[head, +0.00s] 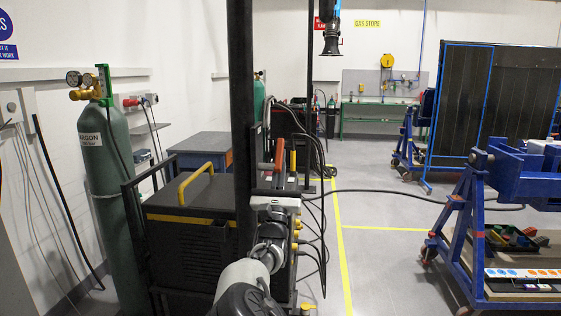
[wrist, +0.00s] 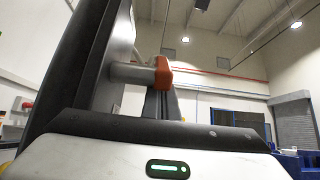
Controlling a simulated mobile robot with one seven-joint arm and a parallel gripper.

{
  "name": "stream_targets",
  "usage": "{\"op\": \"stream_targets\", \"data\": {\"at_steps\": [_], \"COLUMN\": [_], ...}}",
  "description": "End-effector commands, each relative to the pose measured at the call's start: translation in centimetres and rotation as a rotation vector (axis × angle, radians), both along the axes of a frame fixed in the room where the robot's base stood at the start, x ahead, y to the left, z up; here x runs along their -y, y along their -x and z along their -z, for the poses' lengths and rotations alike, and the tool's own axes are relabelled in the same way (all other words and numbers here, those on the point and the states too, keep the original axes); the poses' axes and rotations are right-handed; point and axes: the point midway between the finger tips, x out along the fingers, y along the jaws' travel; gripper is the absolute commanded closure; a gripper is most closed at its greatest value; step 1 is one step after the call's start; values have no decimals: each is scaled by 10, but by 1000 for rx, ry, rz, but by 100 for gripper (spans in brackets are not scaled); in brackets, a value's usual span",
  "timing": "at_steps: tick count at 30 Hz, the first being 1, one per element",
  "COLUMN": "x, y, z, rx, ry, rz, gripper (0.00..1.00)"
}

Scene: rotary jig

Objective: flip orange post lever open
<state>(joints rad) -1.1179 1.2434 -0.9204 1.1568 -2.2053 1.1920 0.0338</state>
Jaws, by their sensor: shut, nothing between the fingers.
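The orange lever (head: 280,152) shows in the head view beside the black upright post (head: 241,90). It stands up, leaning slightly, with a grey cylindrical stub (head: 265,166) to its left. In the wrist view the orange part (wrist: 162,72) is in the middle, at the end of a grey stub (wrist: 130,73); the dark post (wrist: 75,75) slants up at left. My gripper (head: 279,184) is just below and in front of the lever in the head view, shut and empty. Whether its fingers touch the lever I cannot tell; the lever's lower end is partly hidden.
A dark welding unit with a yellow handle (head: 195,178) stands left of my arm, and a green argon cylinder (head: 108,150) beyond it. Cables (head: 318,160) hang right of the post. A blue wheeled frame (head: 470,220) stands at right.

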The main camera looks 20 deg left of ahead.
Motion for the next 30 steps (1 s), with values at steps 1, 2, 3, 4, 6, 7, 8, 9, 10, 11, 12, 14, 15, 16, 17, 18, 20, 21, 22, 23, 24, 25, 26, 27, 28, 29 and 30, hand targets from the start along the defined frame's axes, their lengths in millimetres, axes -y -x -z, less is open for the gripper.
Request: {"op": "stream_targets", "data": {"at_steps": [1, 2, 3, 4, 6, 7, 8, 9, 10, 11, 12, 14, 15, 16, 17, 18, 20, 21, 22, 23, 24, 25, 26, 27, 28, 29, 30], "x": [0, 0, 0, 0, 0, 0, 0, 0, 0, 0, 0, 1, 1, 1, 2, 3, 5, 7, 8, 10, 11, 13, 14, 15, 17, 18, 19], "y": [0, 0, 0, 0, 0, 0, 0, 0, 0, 1, 1, 4, 7, 10, 14, 19, 29, 35, 41, 46, 53, 58, 63, 70, 75, 80, 86], "z": [0, 0, 0, 0, 0, 0, 0, 0, 0, 0, 2, 5, 8, 12, 15, 21, 31, 38, 43, 48, 55, 61, 66, 73, 78, 83, 89], "rx": [0, 0, 0, 0, 0, 0, 0, 0, 0, 0, 0, 0, -1, -2, -3, -2, -3, -3, -2, -4, -2, -3, -2, -3, -2, -2, -2], "ry": [0, 0, 0, 0, 0, 0, 0, 0, 0, 0, 0, 0, 1, 2, 2, 2, 3, 3, 3, 2, 3, 4, 4, 4, 3, 3, 3], "rz": [0, 0, 0, 0, 0, 0, 0, 0, 0, 0, 0, 0, 1, 0, 0, 0, 1, 1, -1, 0, 0, 1, -1, -1, 0, 0, -1], "gripper": [100, 100, 100, 100, 100, 100, 100, 100, 100, 100, 100, 100, 100, 100, 100, 100, 100, 100, 100, 100, 100, 100, 100, 100, 100, 100, 100]}}
